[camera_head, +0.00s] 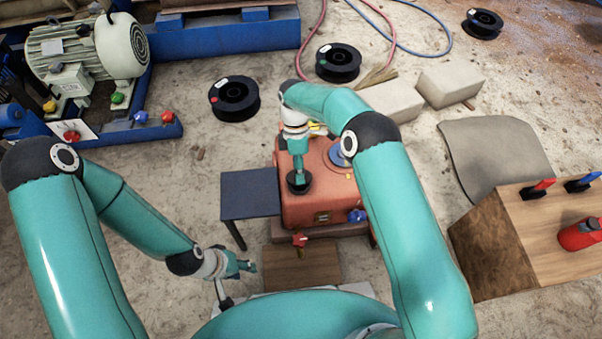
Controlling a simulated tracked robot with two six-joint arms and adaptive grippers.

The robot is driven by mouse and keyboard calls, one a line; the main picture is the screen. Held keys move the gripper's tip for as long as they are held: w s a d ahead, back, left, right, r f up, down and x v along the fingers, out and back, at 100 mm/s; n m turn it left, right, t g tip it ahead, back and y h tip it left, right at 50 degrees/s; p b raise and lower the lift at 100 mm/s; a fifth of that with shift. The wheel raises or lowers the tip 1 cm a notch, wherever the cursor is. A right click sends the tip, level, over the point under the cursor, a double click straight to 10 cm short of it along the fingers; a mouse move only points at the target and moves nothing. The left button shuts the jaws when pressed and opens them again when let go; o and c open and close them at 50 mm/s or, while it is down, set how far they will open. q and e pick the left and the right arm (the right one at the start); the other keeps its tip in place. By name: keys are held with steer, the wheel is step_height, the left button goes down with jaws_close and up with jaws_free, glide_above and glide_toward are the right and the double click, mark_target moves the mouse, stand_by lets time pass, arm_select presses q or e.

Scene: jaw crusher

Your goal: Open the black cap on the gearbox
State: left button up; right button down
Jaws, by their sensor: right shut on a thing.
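The red gearbox (337,203) stands in the middle of the view. The black cap (297,187) is on its top at the left. My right gripper (299,178) points down from above and is shut on the black cap. The cap sits at the gearbox top; I cannot tell whether it is raised. My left gripper (250,267) is apart from the gearbox, low and to its left, pointing right. It is too small to tell whether its fingers are open.
A dark small table (250,190) stands left of the gearbox. A wooden board (290,270) lies in front. A wooden box (520,232) with a red can (580,234) stands at the right. Black spools (235,98), pale blocks (450,82) and a motor (85,50) are behind.

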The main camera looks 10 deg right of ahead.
steer(key=shift+w+d+f+g+b, duration=0.1)
steer(key=shift+w+g+b, duration=0.25)
steer(key=shift+b, duration=0.15)
steer(key=shift+r, duration=0.25)
steer(key=c, duration=0.8)
jaws_free()
steer(key=shift+c, duration=0.2)
steer(key=shift+r, duration=0.15)
step_height(320, 180, up, 10)
steer(key=shift+f, duration=0.2)
